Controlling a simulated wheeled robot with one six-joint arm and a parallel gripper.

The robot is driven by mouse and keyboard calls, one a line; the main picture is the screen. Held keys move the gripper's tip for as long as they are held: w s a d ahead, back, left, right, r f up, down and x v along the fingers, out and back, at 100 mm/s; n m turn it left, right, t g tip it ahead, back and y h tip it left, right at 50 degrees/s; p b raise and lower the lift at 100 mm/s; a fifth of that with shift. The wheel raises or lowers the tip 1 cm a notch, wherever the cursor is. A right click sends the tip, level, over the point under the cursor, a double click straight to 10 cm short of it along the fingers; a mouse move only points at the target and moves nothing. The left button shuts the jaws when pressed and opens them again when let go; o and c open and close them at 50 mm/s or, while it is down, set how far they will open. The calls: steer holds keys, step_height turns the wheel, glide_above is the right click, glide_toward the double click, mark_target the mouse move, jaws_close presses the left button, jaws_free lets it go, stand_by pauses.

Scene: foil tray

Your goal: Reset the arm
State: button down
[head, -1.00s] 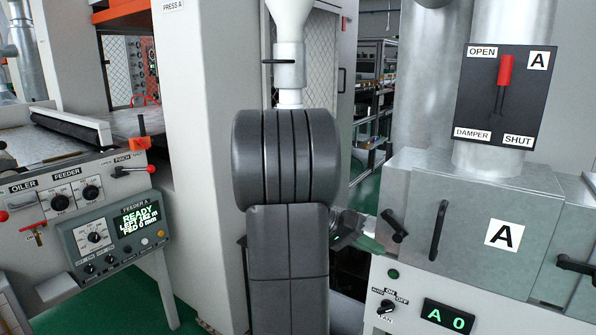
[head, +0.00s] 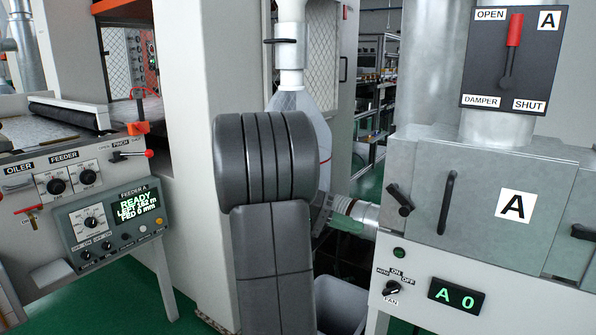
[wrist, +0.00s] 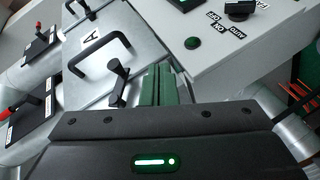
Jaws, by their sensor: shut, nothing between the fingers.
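My gripper shows in the wrist view as two green fingers (wrist: 160,84) pressed together with nothing between them. In the head view my dark grey arm fills the centre and hides part of the gripper. A green finger part (head: 346,222) shows to the right of the arm, in front of the filter housing's left side. In the wrist view the fingertips lie over or near a black latch handle (wrist: 119,83); I cannot tell whether they touch it.
A grey metal box labelled A (head: 478,188) stands right, with black handles and a display (head: 456,295) reading A 0. Above it, a damper plate (head: 533,60) has its red lever upright. A feeder panel (head: 117,220) reading READY stands left. A grey bin (head: 342,305) is below.

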steer(key=s+d, duration=0.1)
steer(key=d, duration=0.6)
steer(key=w+a+r+m+t+y+p, duration=0.2)
steer(key=a+r+y+p, duration=0.4)
steer(key=a+r+p, duration=0.5)
steer(key=shift+w+a+t+p, duration=0.4)
steer(key=shift+w+a+p, duration=0.35)
steer(key=shift+p, duration=1.6)
steer(key=shift+s, duration=0.1)
